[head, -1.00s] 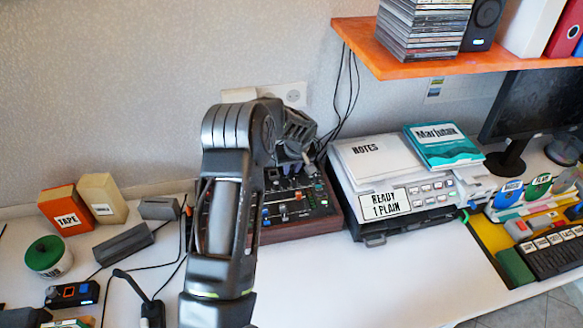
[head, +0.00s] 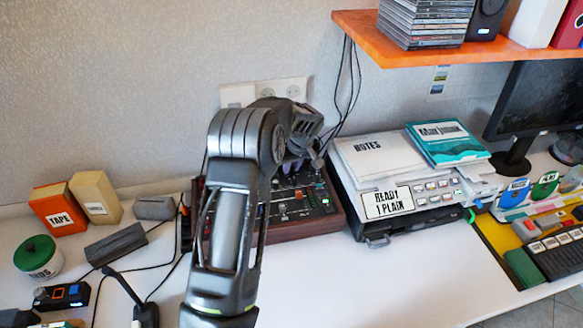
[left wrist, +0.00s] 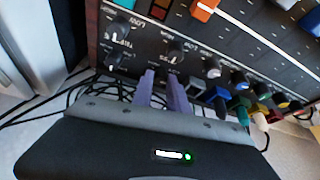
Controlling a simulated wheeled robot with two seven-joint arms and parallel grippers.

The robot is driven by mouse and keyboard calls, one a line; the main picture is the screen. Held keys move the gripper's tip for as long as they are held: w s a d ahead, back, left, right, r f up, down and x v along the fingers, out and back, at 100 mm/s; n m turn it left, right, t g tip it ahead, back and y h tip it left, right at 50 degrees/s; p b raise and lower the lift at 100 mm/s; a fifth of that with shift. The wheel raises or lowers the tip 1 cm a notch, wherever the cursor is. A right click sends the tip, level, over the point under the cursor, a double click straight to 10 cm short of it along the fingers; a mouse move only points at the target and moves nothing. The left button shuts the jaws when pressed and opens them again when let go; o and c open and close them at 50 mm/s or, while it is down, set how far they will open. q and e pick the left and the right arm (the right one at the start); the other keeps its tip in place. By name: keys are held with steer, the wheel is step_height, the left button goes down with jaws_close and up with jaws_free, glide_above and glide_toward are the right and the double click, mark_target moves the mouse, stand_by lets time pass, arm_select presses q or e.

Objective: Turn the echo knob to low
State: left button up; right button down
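The mixer (head: 325,222), a dark panel in a wooden case, stands at the back of the desk, partly hidden by my left arm. In the left wrist view its panel shows black knobs: one (left wrist: 122,28) at upper left, one (left wrist: 175,48) just beyond my fingertips, and a grey-topped one (left wrist: 212,68) to the right. Small labels include "LOW" and "HIGH", but I cannot read which knob is echo. My left gripper (left wrist: 161,76) has its two purple fingers slightly apart, with no knob visibly between them. In the head view it is above the mixer's back. My right gripper is out of view.
Colored plugs (left wrist: 262,117) and dark cables line the mixer's back edge. A printer (head: 400,220) with papers stands to its right. An orange shelf (head: 400,68) overhangs at upper right. The front desk surface (head: 340,285) is clear.

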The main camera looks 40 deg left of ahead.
arm_select(q)
steer(key=o, duration=0.4)
steer(key=b+v, duration=0.1)
steer(key=v, duration=0.6)
steer(key=shift+d+r, duration=0.2)
steer(key=shift+r, duration=0.15)
steer(key=shift+s+f, duration=0.1)
steer(key=shift+s, duration=0.05)
